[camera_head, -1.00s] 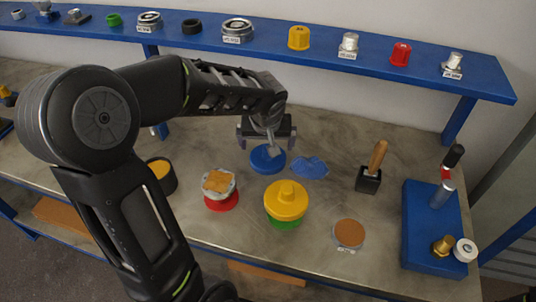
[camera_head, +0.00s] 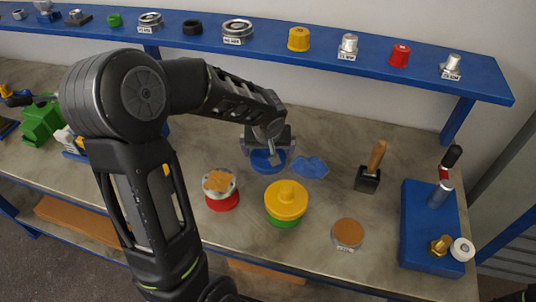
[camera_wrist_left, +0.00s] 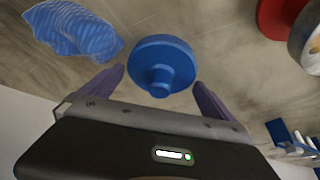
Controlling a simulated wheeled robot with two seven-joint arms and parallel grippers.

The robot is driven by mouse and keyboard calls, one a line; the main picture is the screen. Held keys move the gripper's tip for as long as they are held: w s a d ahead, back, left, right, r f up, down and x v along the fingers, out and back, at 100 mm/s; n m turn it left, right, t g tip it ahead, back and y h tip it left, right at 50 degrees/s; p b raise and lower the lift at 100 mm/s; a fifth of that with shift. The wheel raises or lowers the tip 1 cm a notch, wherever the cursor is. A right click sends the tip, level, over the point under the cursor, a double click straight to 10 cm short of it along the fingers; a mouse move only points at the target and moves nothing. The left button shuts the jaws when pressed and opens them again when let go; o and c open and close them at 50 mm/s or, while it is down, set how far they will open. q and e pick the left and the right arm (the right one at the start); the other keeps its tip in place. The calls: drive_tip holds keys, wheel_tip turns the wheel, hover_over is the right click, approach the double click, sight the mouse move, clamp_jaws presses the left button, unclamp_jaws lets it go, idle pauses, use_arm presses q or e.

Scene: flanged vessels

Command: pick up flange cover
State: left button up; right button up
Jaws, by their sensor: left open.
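A blue round flange cover (camera_head: 267,164) with a central knob lies on the bench. In the left wrist view the blue cover (camera_wrist_left: 160,55) sits between the two purple fingers, its knob toward the gripper body. My left gripper (camera_head: 267,149) is open just above and around it; I cannot tell whether the fingers touch it. A yellow cover (camera_head: 286,198) with a knob sits on a green vessel (camera_head: 284,222). My right gripper is not in view.
A crumpled blue cloth (camera_head: 310,167) lies right beside the blue cover. A blue shelf (camera_head: 270,40) with several parts runs behind.

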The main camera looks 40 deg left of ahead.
use_arm(q)
drive_tip(key=shift+c, duration=0.3)
drive_tip(key=c, duration=1)
wheel_tip(320, 180, up, 10)
drive_tip(key=shift+r+b, duration=0.1)
drive_tip(key=shift+b, duration=0.2)
idle(0.4)
